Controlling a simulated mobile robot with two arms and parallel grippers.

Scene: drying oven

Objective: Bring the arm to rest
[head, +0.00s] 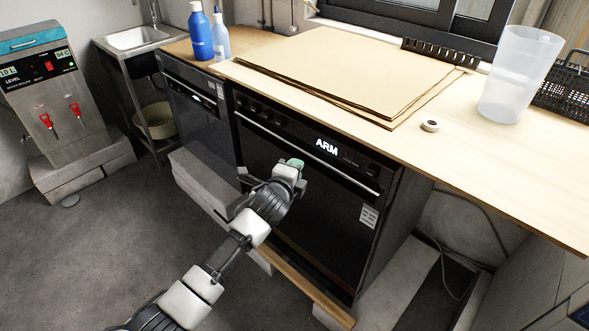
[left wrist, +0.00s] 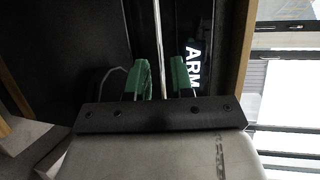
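The black drying oven (head: 320,215), marked ARM, stands under the wooden counter, and its door looks shut. Its thin metal handle bar (head: 330,170) runs across the top of the door. My left gripper (head: 294,163) is in front of the oven door, close to the bar. In the left wrist view the two green fingers (left wrist: 162,78) are apart, with the handle bar (left wrist: 158,35) showing in the gap between them. A little space shows on each side of the bar. I cannot tell how deep the bar lies between the fingers. My right gripper is in neither view.
Cardboard sheets (head: 345,70), a tape roll (head: 430,125), a clear plastic jug (head: 520,75) and a black basket (head: 565,90) are on the counter (head: 500,165). A second dark appliance (head: 205,120) stands left of the oven.

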